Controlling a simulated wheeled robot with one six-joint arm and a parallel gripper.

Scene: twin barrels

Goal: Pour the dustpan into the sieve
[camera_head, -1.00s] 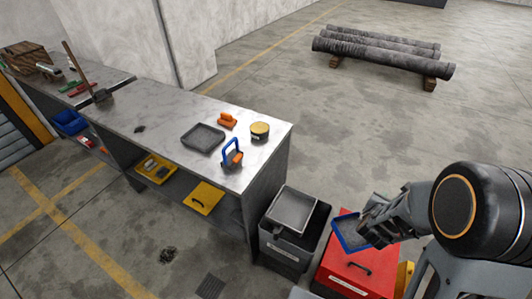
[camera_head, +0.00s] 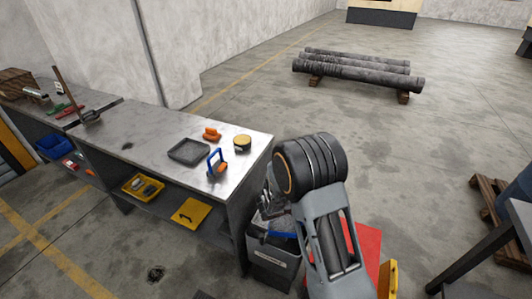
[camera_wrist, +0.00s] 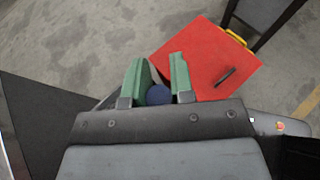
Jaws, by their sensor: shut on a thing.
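My gripper (camera_wrist: 155,78) is shut on the blue handle of the dustpan (camera_wrist: 158,95), seen between its green fingers in the wrist view. In the head view my gripper (camera_head: 268,203) is beside the bench end. The blue dustpan (camera_head: 283,235) hangs over the dark grey bin (camera_head: 270,263). My arm hides part of the dustpan, and its contents and tilt are not clear. The sieve on the bin's top is mostly covered by my arm and the dustpan, so I cannot tell whether they touch.
A red box (camera_head: 367,245) with a black handle on its lid stands right of the bin. The bench (camera_head: 150,125) at left carries a grey tray (camera_head: 188,152), a blue-handled tool (camera_head: 217,163) and a yellow-lidded tin (camera_head: 242,142). Pipes (camera_head: 358,66) lie behind on open floor.

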